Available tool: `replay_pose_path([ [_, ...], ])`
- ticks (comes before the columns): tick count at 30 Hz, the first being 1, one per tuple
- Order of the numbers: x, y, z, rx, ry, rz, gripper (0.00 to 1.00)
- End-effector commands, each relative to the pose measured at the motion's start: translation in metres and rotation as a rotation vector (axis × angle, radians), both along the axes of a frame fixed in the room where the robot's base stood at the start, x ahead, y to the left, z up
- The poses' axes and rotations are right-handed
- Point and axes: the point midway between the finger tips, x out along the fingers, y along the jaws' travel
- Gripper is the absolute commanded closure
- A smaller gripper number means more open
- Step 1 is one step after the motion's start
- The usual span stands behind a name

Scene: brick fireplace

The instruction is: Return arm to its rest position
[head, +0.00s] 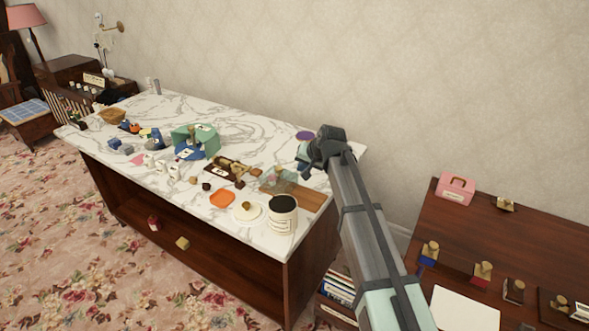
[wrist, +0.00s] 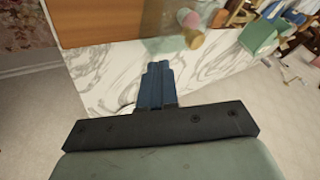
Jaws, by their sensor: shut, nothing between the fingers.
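My arm reaches from the lower right in the head view over the right end of the marble-topped counter (head: 150,108). My gripper (head: 303,168) is near the far right part of the counter top, above it and near a purple disc (head: 306,135). In the wrist view, the blue fingers of my gripper (wrist: 158,66) are together, with nothing between them. Marble (wrist: 100,82) shows around the fingers, and a wooden board (wrist: 120,22) lies beyond. The head view partly hides the fingertips.
A white canister (head: 283,220), an orange dish (head: 222,198) and a green box (head: 190,142) stand on the counter with several small items. A brown desk (head: 525,240) at right holds a pink case (head: 455,189) and stamps. Patterned carpet lies at left.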

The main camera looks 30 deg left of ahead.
Motion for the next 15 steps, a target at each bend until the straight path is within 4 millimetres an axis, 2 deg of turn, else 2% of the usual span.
replay_pose_path([
  [6, -0.010, -0.023, 0.030, 0.000, 0.000, -0.002, 1.00],
  [15, -0.015, -0.035, 0.048, -0.001, 0.001, -0.001, 1.00],
])
